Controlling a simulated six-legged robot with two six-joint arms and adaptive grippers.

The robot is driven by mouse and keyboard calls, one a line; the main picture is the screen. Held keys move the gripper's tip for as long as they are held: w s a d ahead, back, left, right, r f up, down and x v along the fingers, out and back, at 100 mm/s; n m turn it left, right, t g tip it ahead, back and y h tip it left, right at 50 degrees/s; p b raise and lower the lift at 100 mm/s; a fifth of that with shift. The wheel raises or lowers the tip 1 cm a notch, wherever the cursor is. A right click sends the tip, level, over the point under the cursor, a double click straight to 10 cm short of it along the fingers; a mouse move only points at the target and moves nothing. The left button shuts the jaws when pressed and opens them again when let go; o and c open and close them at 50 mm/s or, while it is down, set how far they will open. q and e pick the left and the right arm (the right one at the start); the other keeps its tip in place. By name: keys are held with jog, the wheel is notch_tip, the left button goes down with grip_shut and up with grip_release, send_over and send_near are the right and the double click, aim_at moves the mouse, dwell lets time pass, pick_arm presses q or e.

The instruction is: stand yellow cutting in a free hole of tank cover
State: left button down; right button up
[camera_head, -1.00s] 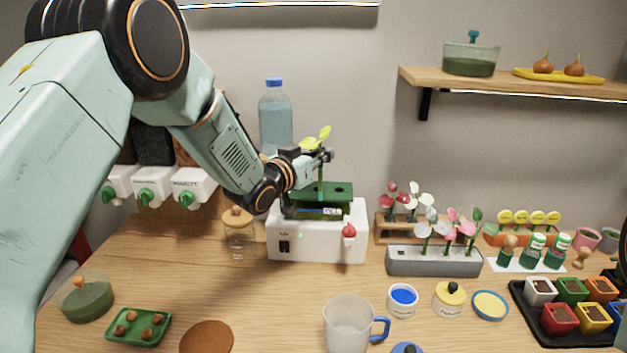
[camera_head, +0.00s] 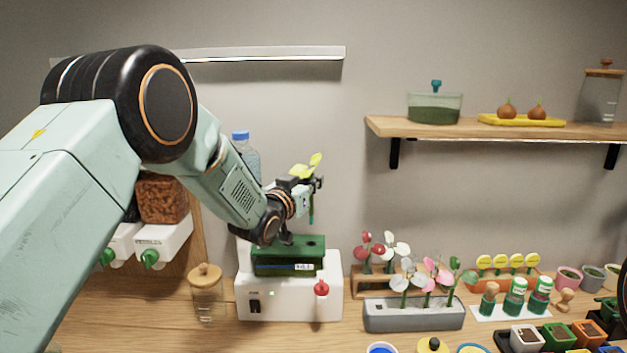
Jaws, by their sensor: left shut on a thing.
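My left gripper (camera_head: 317,185) is shut on the yellow cutting, above the tank. The cutting has yellow-green leaves (camera_head: 306,167) above the fingers and a green stem (camera_head: 311,212) hanging below them, nearly upright. The stem's lower end shows above the tank cover (camera_head: 314,241), with a gap between them in the picture. The dark green cover tops the green tank (camera_head: 287,262) on a white base unit. A dark hole shows at the cover's right part; its left part is partly hidden by my wrist. My right gripper is not in view.
The white base unit (camera_head: 285,303) has a red-capped part (camera_head: 321,288) in front. A corked jar (camera_head: 206,295) stands left of it, a blue-capped bottle (camera_head: 246,155) behind. A grey planter (camera_head: 413,315) with flowers stands to the right. The wall shelf (camera_head: 480,129) is higher up right.

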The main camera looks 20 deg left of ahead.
aim_at(312, 200)
pick_arm(q)
notch_tip(312, 200, down, 5)
jog(key=b, duration=0.2)
jog(key=shift+r+b, duration=0.2)
jog(key=shift+b, duration=0.15)
jog(key=shift+f, duration=0.15)
jog(key=shift+w+a, duration=0.1)
jog(key=shift+w, duration=0.05)
dwell(0.7)
